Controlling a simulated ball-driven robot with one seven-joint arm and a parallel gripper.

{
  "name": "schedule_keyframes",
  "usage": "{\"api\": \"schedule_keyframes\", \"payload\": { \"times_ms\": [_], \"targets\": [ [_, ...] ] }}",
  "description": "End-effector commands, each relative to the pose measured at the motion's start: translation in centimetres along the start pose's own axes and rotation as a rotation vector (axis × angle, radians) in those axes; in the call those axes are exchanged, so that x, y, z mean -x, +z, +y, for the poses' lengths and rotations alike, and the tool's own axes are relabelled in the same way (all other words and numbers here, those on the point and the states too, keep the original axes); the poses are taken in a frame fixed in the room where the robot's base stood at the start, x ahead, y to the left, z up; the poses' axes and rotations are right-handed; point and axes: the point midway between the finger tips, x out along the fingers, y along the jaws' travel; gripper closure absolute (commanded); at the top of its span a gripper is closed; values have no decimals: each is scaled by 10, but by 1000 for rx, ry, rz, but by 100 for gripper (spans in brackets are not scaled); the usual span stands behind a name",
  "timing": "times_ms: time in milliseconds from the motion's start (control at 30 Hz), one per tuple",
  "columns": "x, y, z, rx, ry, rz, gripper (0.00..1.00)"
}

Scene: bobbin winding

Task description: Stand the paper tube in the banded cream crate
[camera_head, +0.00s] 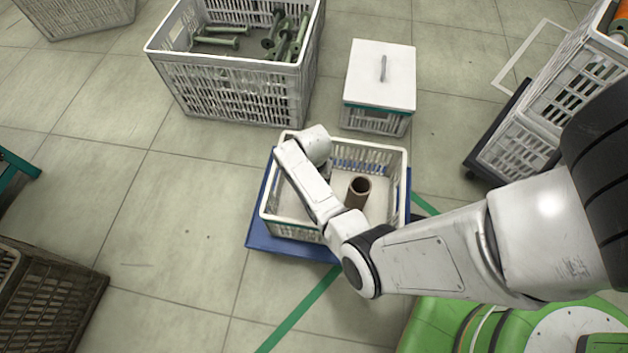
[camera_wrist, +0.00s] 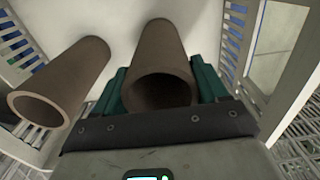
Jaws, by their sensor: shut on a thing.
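The cream crate (camera_head: 398,165) with a teal band stands on a blue base in the middle of the head view; its slatted wall (camera_wrist: 285,45) shows in the wrist view. My gripper (camera_wrist: 160,76) has teal fingers shut on a brown paper tube (camera_wrist: 162,50), one finger on each side. The held tube's open end faces the wrist camera and its far end is over the pale crate floor; I cannot tell whether it touches. A second brown tube (camera_wrist: 65,80) is left of it, apart. One tube (camera_head: 358,192) shows upright in the crate in the head view. My arm hides my gripper there.
A grey crate (camera_head: 235,95) with green bobbins stands behind on the left. A white lidded box (camera_head: 380,75) is just behind the cream crate. Another crate (camera_head: 535,115) on a dark dolly is at right. A dark crate (camera_head: 50,300) is at lower left.

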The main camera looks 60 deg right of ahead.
Motion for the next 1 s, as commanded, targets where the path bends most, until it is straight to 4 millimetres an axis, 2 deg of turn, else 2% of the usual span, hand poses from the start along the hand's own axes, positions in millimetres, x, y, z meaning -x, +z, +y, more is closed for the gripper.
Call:
{"api": "schedule_keyframes", "payload": {
  "times_ms": [33, 400, 433, 700, 1000],
  "targets": [
    [-6, 0, -1, 0, -1, 0, 75],
    [-8, 0, 0, 0, 0, 0, 75],
    [-8, 0, 0, 1, 0, 0, 25],
    [-7, 0, 0, 1, 0, 1, 2],
    [-1, 0, 0, 1, 0, 1, 2]
  ]
}}
